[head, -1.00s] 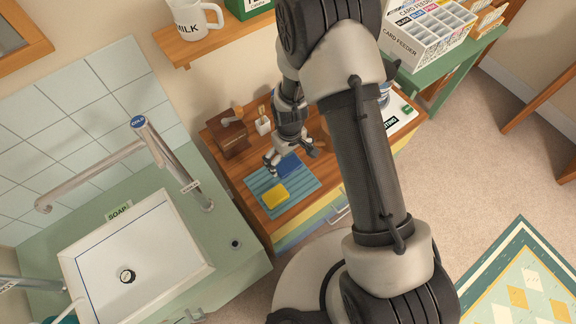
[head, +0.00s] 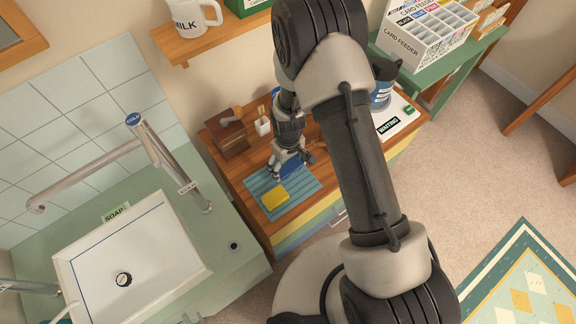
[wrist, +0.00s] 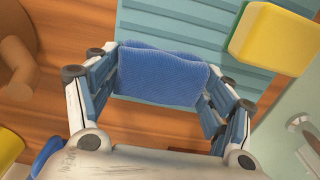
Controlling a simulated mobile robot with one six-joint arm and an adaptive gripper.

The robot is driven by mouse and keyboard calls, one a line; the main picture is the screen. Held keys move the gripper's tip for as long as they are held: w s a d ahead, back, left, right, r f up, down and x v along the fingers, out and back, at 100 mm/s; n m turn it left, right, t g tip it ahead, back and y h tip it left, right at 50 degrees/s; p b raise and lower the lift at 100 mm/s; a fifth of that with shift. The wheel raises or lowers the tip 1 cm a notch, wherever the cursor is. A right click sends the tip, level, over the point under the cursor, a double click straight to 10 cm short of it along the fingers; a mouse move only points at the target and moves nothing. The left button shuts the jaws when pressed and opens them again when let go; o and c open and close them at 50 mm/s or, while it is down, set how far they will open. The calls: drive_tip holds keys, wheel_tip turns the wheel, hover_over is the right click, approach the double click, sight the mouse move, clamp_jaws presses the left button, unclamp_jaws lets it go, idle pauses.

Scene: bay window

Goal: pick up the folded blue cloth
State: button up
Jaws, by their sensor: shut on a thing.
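The folded blue cloth (wrist: 160,77) is between the two fingers of my gripper (wrist: 158,85) in the wrist view, and the fingers are shut on its sides. Its top edge looks slightly bowed. In the head view the blue cloth (head: 292,169) shows under and beside my gripper (head: 291,172), over the striped teal mat. I cannot tell whether the cloth touches the mat or is a little above it.
The ribbed teal mat (head: 301,190) lies on the wooden cabinet top with a yellow sponge (head: 275,199) on it. A wooden box with a crank (head: 229,137) and a white holder (head: 262,126) stand behind. The sink (head: 135,250) is at left; a blue-labelled canister (head: 381,95) is at right.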

sight(288, 164)
drive_tip(key=c, duration=0.3)
wheel_tip(288, 164, up, 19)
drive_tip(key=p, duration=0.5)
drive_tip(key=d+r+m, duration=0.6)
drive_tip(key=d+r, duration=0.1)
drive_tip(key=d, duration=0.5)
drive_tip(key=shift+s+r+m, duration=0.2)
drive_tip(key=shift+m, duration=0.2)
